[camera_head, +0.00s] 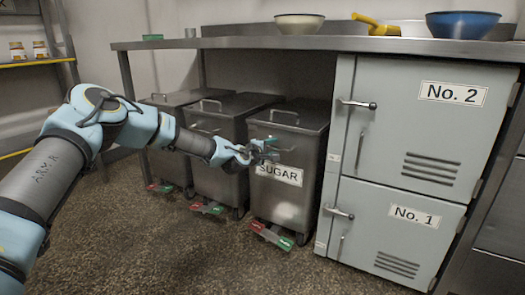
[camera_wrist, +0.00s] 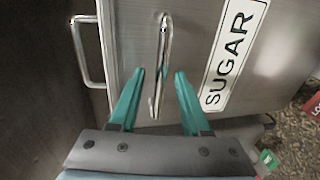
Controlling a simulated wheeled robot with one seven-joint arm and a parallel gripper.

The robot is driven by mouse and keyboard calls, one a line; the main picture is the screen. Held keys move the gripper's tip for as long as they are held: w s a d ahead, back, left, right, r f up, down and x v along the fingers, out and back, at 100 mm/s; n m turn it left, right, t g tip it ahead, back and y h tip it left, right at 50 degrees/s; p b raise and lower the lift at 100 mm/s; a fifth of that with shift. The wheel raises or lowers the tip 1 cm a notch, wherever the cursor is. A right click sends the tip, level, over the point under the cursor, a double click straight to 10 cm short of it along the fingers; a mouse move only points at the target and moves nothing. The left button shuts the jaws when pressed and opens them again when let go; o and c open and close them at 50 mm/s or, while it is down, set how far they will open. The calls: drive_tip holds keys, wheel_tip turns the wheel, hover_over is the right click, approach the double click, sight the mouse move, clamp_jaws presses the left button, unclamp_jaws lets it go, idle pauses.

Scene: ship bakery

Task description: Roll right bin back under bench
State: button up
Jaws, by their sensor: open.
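My gripper (camera_head: 268,150) is at the bin's upper front, above the label. In the wrist view my gripper (camera_wrist: 160,76) is open, with its two green fingers on either side of the front bar handle (camera_wrist: 163,45). Whether a finger touches the handle I cannot tell. The lid handle (camera_wrist: 80,50) shows at left.
The steel bench (camera_head: 240,43) carries a white bowl (camera_head: 299,24), a blue bowl (camera_head: 462,24) and a yellow scoop (camera_head: 376,27). Two similar bins (camera_head: 215,175) stand to the left. Red and green pedals (camera_head: 272,235) stick out low in front. The cabinet (camera_head: 430,130) is at right. Floor in front is clear.

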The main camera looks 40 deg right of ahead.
drive_tip(key=p+v, duration=0.2)
drive_tip(key=v, duration=0.7)
drive_tip(key=shift+a, duration=0.15)
idle(0.5)
drive_tip(key=w+a+f+m+y, duration=0.1)
drive_tip(key=w+a+m+y, duration=0.15)
drive_tip(key=a, duration=0.95)
drive_tip(key=w+a+f+m+y, duration=0.1)
drive_tip(key=w+a+m+y, duration=0.2)
drive_tip(key=a, duration=0.9)
drive_tip(key=w+a+f+m+y, duration=0.15)
drive_tip(key=a+y, duration=0.35)
drive_tip(key=a, duration=0.7)
drive_tip(key=s+a+r+n+g+y, duration=0.1)
drive_tip(key=s+a+r, duration=0.15)
drive_tip(key=a, duration=0.65)
drive_tip(key=s+a+r+n+g+y, duration=0.15)
drive_tip(key=s+a, duration=0.25)
drive_tip(key=a, duration=0.5)
drive_tip(key=s+a+r+y, duration=0.2)
drive_tip(key=s+a+r, duration=0.15)
drive_tip(key=a, duration=0.55)
wheel_tip(320, 180, up, 35)
drive_tip(key=p, duration=3.5)
drive_tip(key=shift+s+p, duration=0.2)
drive_tip(key=shift+p, duration=0.2)
